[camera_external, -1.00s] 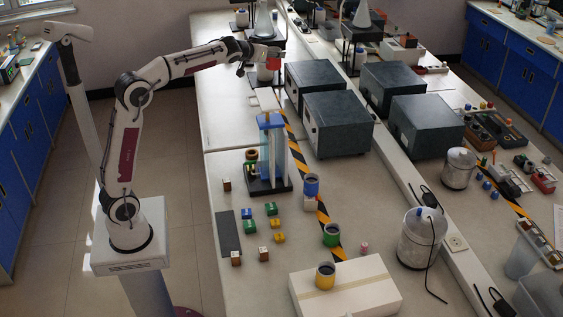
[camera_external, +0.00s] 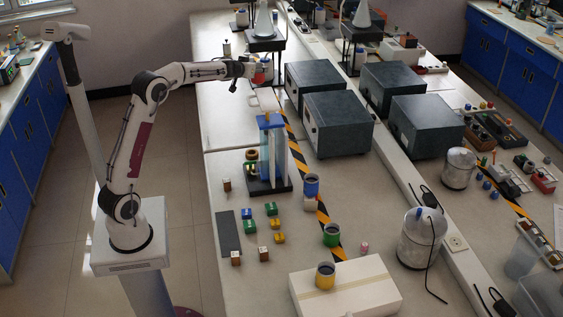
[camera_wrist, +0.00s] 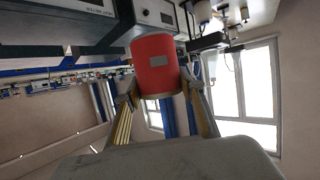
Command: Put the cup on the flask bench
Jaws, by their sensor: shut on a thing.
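My gripper (camera_external: 260,72) is shut on a red cup (camera_wrist: 156,62), which sits between its two fingers in the wrist view. In the external view the red cup (camera_external: 260,77) is small, partly hidden by the gripper, and appears held above the table. A black bench (camera_external: 265,43) with a conical flask (camera_external: 264,20) on top stands just behind the gripper. A similar black bench (camera_external: 358,34) with a flask (camera_external: 362,14) stands farther right.
Grey box-shaped devices (camera_external: 316,76) stand right of the gripper. A blue-topped stand (camera_external: 270,122) is nearer the camera. Cups with blue, green (camera_external: 331,236) and yellow bands and small blocks stand in front. The table left of the gripper is mostly clear.

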